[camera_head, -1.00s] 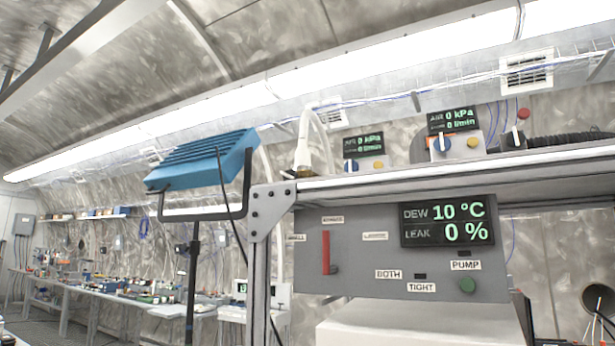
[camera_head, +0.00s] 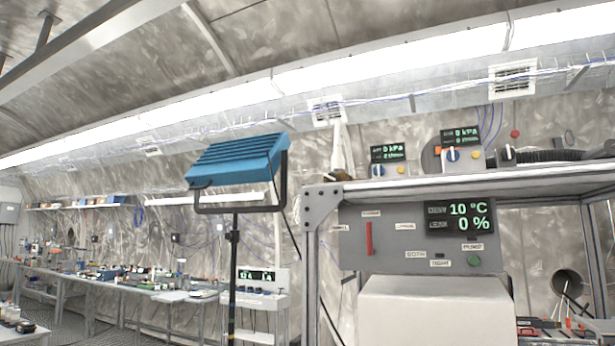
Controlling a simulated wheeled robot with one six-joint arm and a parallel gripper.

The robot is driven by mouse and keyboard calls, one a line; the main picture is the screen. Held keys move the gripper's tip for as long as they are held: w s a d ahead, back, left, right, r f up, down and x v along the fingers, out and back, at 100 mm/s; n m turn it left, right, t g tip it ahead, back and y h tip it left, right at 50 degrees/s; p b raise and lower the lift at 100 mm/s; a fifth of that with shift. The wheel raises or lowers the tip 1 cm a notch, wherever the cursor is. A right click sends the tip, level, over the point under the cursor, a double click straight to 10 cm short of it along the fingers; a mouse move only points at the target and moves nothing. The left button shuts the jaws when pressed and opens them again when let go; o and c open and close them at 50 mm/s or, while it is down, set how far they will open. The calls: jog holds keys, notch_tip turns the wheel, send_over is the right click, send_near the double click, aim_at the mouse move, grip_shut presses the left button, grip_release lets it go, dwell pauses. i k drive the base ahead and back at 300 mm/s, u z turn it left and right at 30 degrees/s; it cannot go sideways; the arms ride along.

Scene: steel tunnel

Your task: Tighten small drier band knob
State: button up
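I cannot make out a small drier or a band knob in this view. A grey control panel (camera_head: 391,258) hangs under the shelf on the right. Small labels on the panel are too blurred to read surely. A plain pale box (camera_head: 435,312) stands in front of the panel's lower part. My gripper is not in view.
A metal shelf (camera_head: 480,184) holds two small display units (camera_head: 389,155) (camera_head: 460,136) with knobs. A blue lamp (camera_head: 238,160) stands on a black pole at centre. Cluttered benches (camera_head: 125,285) line the left. Tools (camera_head: 563,322) lie at the lower right.

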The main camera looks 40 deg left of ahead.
aim_at(331, 177)
jog(key=u, duration=1.2)
